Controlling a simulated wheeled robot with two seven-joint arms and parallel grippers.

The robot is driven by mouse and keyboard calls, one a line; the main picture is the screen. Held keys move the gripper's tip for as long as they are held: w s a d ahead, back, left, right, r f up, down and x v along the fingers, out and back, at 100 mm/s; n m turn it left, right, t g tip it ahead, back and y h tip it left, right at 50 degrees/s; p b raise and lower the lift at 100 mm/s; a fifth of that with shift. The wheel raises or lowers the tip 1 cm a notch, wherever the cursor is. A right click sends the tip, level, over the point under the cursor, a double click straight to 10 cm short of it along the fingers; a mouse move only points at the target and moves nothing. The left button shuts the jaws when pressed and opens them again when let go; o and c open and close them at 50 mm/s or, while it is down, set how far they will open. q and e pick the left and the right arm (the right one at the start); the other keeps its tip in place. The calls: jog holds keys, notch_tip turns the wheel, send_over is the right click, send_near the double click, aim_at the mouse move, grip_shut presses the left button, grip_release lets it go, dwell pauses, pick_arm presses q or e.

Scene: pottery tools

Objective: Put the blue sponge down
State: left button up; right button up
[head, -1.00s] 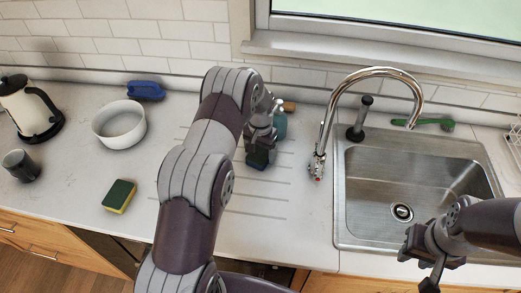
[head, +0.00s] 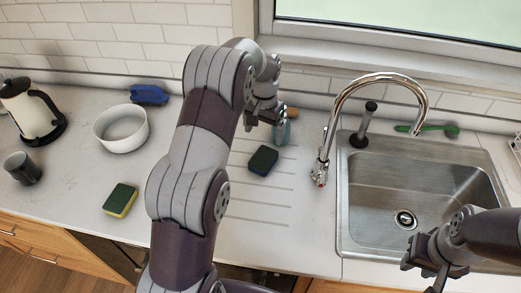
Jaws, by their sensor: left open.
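The dark blue sponge (head: 263,160) lies on the grooved drainboard left of the sink, with nothing gripping it. My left gripper (head: 266,124) is above and behind the sponge, apart from it, open and empty. Its arm crosses the middle of the head view. My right gripper (head: 424,268) hangs over the sink's front edge at the lower right, far from the sponge. Its fingers are too unclear to tell if they are open.
A teal bottle (head: 284,133) stands just behind my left gripper. A green-yellow sponge (head: 120,200), white bowl (head: 122,128), blue brush-like object (head: 149,94), dark cup (head: 22,168) and kettle (head: 32,110) are on the left. The faucet (head: 326,145) and sink (head: 410,190) are right.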

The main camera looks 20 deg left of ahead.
pick_arm(q)
jog(key=s+d+r, duration=0.1)
jog(key=s+d, duration=0.2)
jog(key=s, duration=0.9)
jog(key=s+d+r+t, duration=0.1)
jog(key=s+d, duration=0.3)
jog(key=s, duration=0.7)
jog(key=shift+s+d+r+n, duration=0.15)
jog(key=shift+s+r+n, duration=0.05)
jog(key=shift+s+n, duration=0.2)
